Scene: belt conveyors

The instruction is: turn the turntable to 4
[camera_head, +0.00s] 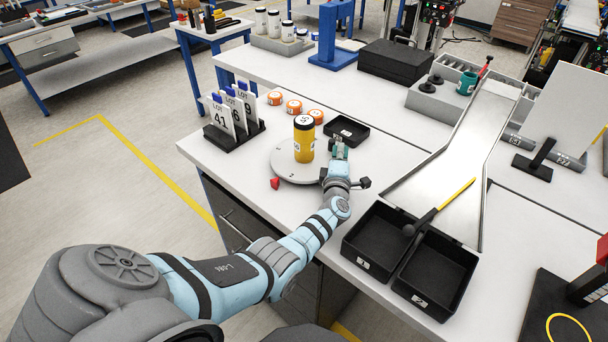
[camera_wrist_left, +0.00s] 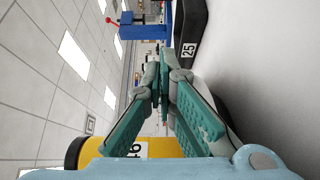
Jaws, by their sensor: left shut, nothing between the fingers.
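The turntable (camera_head: 283,160) is a round light-grey disc near the front edge of the white table. A yellow bottle (camera_head: 304,146) with a black lid stands upright on it. A number shows on its lid, too small to read surely. A red pointer (camera_head: 275,184) lies at the disc's front left edge. My left gripper (camera_head: 338,148) is shut and empty, at the disc's right edge beside the bottle; I cannot tell whether it touches the disc. In the left wrist view the teal fingers (camera_wrist_left: 163,72) meet, with the yellow bottle (camera_wrist_left: 170,148) at the lower left. My right gripper is out of view.
A small black tray (camera_head: 361,133) lies just behind my gripper. Sign cards (camera_head: 231,113) in a black stand and several orange-and-white jars (camera_head: 294,106) stand behind the disc. Black bins (camera_head: 372,238) and a metal chute (camera_head: 440,170) are to the right.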

